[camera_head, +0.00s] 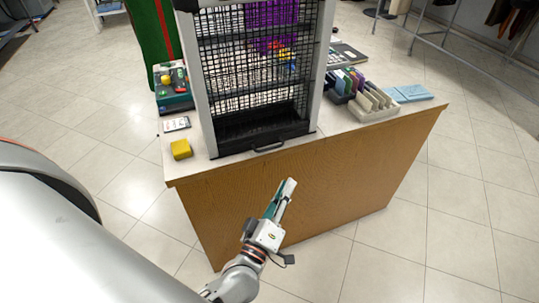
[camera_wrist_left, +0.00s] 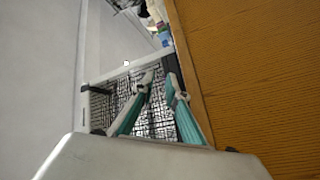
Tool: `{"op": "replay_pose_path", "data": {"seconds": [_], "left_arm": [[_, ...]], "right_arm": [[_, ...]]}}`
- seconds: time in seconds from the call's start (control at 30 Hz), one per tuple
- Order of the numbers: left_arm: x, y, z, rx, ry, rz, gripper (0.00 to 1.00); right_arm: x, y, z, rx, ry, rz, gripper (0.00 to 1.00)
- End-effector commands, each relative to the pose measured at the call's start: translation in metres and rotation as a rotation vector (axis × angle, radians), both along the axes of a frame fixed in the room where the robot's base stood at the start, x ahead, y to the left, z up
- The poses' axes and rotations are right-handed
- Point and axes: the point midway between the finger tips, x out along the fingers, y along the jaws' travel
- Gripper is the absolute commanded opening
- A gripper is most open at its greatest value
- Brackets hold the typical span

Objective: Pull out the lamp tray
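The lamp tray (camera_head: 262,131) is the dark tray at the bottom of a tall, grey-framed mesh lamp (camera_head: 262,62) on the counter. It is pushed in, and its small dark handle (camera_head: 268,148) shows at the front edge. My left gripper (camera_head: 288,186) is in front of the wooden counter, below and slightly right of the handle, apart from it. In the left wrist view the fingers of my left gripper (camera_wrist_left: 160,82) have a gap between their tips with nothing held. The lamp's mesh (camera_wrist_left: 105,104) shows behind them. My right gripper is in neither view.
The wooden counter (camera_head: 330,188) stands close ahead. A yellow block (camera_head: 181,149), a phone-like card (camera_head: 176,124) and a teal button box (camera_head: 174,88) lie left of the lamp. A beige divided rack (camera_head: 374,106) and blue booklets (camera_head: 409,93) lie right. Floor is clear at the right.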

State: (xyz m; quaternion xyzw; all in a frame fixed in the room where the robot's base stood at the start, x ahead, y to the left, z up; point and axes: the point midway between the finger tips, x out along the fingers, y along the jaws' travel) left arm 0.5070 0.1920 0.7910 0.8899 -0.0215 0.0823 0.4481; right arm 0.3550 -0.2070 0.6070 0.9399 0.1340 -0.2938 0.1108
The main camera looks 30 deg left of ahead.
Motion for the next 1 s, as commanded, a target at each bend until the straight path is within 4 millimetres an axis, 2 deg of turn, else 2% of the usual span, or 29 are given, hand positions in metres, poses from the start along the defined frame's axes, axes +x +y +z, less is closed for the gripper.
{"op": "replay_pose_path", "data": {"seconds": [0.1,0.2,0.3,0.47,0.8,1.0], "left_arm": [[0.016,0.029,0.006,-0.260,-0.078,0.143,0.14],[0.021,0.049,0.003,-0.412,-0.114,0.235,0.14],[0.023,0.060,0.000,-0.504,-0.132,0.294,0.14],[0.029,0.068,-0.001,-0.548,-0.141,0.323,0.14],[0.072,0.090,0.009,-0.546,-0.144,0.321,0.14],[0.088,0.098,0.011,-0.545,-0.141,0.321,0.14]], "right_arm": [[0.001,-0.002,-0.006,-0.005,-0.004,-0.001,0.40],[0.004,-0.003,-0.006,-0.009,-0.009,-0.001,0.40],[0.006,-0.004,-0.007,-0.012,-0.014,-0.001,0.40],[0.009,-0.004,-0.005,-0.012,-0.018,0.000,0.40],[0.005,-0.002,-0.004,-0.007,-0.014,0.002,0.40],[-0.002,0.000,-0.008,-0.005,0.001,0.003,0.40]]}}
